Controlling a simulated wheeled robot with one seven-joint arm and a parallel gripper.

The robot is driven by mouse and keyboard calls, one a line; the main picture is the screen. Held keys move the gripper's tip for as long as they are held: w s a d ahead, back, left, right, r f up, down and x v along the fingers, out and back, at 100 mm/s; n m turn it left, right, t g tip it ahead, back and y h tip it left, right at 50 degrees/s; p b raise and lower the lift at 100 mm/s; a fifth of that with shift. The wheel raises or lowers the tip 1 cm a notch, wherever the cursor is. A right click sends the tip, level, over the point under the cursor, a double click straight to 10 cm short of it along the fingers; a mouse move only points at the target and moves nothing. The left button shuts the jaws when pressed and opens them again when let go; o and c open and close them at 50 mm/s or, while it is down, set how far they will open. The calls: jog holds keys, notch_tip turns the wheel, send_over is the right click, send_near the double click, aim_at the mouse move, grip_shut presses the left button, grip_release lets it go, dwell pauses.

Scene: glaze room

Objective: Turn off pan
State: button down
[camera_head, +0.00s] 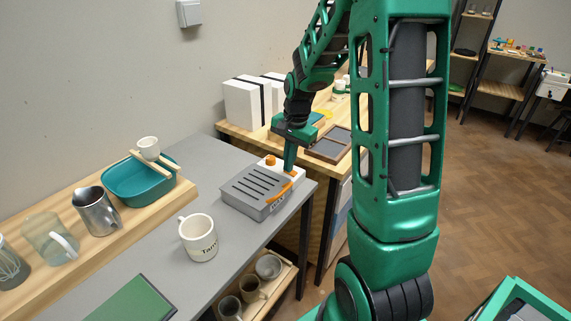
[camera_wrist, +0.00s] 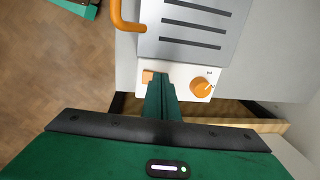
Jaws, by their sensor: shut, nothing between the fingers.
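The pan appears to be a grey appliance with a slotted lid (camera_head: 250,190), standing at the far right end of the grey table. It has an orange handle (camera_head: 280,192) and a white panel (camera_wrist: 178,72) along one edge. On the panel are a round orange knob (camera_wrist: 202,88) and a square orange button (camera_wrist: 148,76). In the head view the knob (camera_head: 270,160) is left of my gripper (camera_head: 290,169). My gripper is shut and empty, pointing down at the button. In the wrist view its fingers (camera_wrist: 158,80) partly cover the button; I cannot tell whether they touch it.
On the grey table (camera_head: 225,270) stand a white mug (camera_head: 198,238) and a green flat item (camera_head: 133,302). A wooden board at left holds a teal basin (camera_head: 138,180), a metal pitcher (camera_head: 96,210) and a glass mug. A wooden table with white boxes (camera_head: 247,103) is behind.

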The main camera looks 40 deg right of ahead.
jog(key=shift+w+a+f+g+h, duration=0.15)
jog(key=shift+f+g, duration=0.1)
jog(key=shift+g, duration=0.25)
jog(key=shift+w+a+f+g+h, duration=0.15)
jog(key=shift+f+g, duration=0.1)
jog(key=shift+g, duration=0.25)
jog(key=shift+s+d, duration=0.15)
jog(key=shift+s, duration=0.25)
jog(key=shift+s+d+f, duration=0.1)
jog(key=shift+s+d, duration=0.05)
jog(key=shift+s, duration=0.1)
jog(key=shift+s+d, duration=0.3)
jog(key=shift+s, duration=0.1)
notch_tip(320, 180, up, 15)
jog(key=w, duration=0.1)
jog(key=shift+w+a, duration=0.3)
jog(key=shift+w, duration=0.05)
